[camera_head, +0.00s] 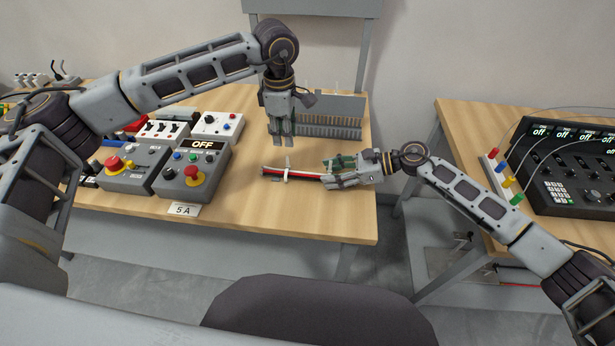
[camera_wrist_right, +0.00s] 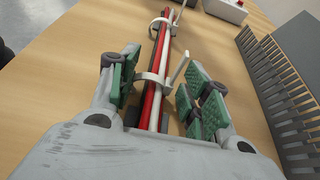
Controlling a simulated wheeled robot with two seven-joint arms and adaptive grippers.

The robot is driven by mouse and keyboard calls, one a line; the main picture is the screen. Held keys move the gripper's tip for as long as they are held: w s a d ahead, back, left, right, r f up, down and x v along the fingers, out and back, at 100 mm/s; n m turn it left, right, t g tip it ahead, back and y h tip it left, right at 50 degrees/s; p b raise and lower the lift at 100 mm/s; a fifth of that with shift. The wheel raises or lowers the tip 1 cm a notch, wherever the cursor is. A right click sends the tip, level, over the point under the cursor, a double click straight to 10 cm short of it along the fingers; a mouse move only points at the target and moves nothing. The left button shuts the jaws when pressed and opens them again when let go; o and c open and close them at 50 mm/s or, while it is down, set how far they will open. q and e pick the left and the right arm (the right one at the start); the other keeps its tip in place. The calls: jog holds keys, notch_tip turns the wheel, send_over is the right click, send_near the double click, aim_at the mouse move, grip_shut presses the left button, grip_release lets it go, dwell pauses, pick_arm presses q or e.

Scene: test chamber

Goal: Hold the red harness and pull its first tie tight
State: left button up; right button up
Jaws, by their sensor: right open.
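The red harness (camera_head: 300,174) lies on the wooden table as a bundle of red, white and dark wires. In the right wrist view the harness (camera_wrist_right: 167,55) runs between the green-padded fingers of my right gripper (camera_head: 330,172), which is open around it with gaps at both sides. A white tie (camera_wrist_right: 153,79) loops around the bundle between those fingers, its tail standing up. A farther white tie (camera_wrist_right: 160,21) also loops around it; a tie (camera_head: 287,170) shows in the head view. My left gripper (camera_head: 284,142) points down above the table behind the harness, apart from it; its opening is unclear.
A grey slotted rack (camera_head: 335,105) stands behind the harness. Control boxes with an emergency stop button (camera_head: 193,172) and an OFF display sit to the left. A second table (camera_head: 455,120) with a black console is at the right. Table around the harness is clear in front.

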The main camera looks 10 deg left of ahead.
jog(key=v, duration=1.1)
jog(key=shift+d, duration=0.2)
dwell(0.4)
